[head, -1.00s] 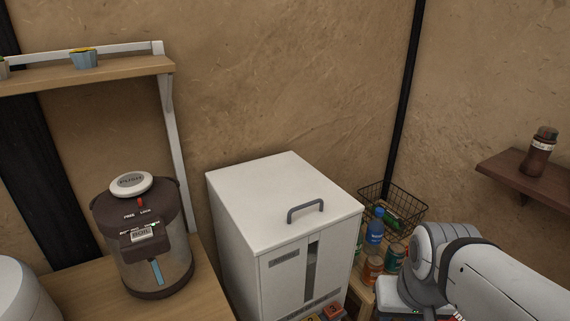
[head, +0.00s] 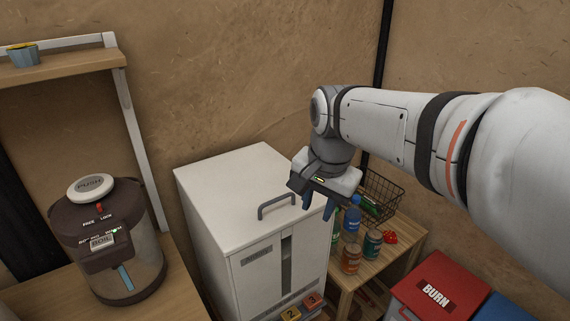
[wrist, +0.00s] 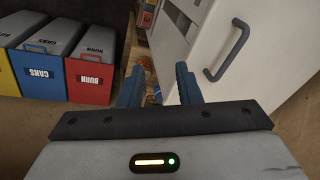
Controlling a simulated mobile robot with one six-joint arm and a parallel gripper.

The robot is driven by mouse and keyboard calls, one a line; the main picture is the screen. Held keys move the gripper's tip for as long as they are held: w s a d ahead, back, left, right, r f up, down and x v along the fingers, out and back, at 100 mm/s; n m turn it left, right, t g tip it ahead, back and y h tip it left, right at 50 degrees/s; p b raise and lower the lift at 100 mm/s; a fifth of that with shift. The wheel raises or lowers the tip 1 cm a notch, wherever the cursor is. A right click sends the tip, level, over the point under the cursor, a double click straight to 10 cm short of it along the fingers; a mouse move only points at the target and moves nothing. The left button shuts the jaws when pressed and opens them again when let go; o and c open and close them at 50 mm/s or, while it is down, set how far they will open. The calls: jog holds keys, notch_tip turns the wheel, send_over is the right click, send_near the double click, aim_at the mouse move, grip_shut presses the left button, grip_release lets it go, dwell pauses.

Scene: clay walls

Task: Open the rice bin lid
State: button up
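The white rice bin (head: 262,257) stands against the clay wall, with a flat white lid (head: 225,185) that is closed. A grey handle (head: 276,206) sits near the lid's front edge; in the wrist view the handle (wrist: 229,52) is at the upper right on the white surface. My gripper (head: 317,208) is just right of the handle, near the lid's right edge, and apart from it. Its blue fingers are spread and point down, with nothing between them; the wrist view also shows the gripper (wrist: 160,78) open.
A dispenser pot (head: 110,245) stands on the wooden counter at left. Right of the bin, a low wooden stand (head: 385,262) carries bottles, jars and a wire basket (head: 382,190). A red BURN bin (head: 437,291) is at lower right. Numbered blocks (head: 302,308) are at the bin's front.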

aim_at(280, 199)
jog(key=w+a+r+m, duration=0.4)
jog(key=w+a+r, duration=0.1)
jog(key=w+a, duration=0.15)
jog(key=shift+m, duration=0.3)
jog(key=x, duration=0.8)
jog(key=shift+a, duration=0.1)
jog(key=shift+r, duration=0.1)
grip_shut()
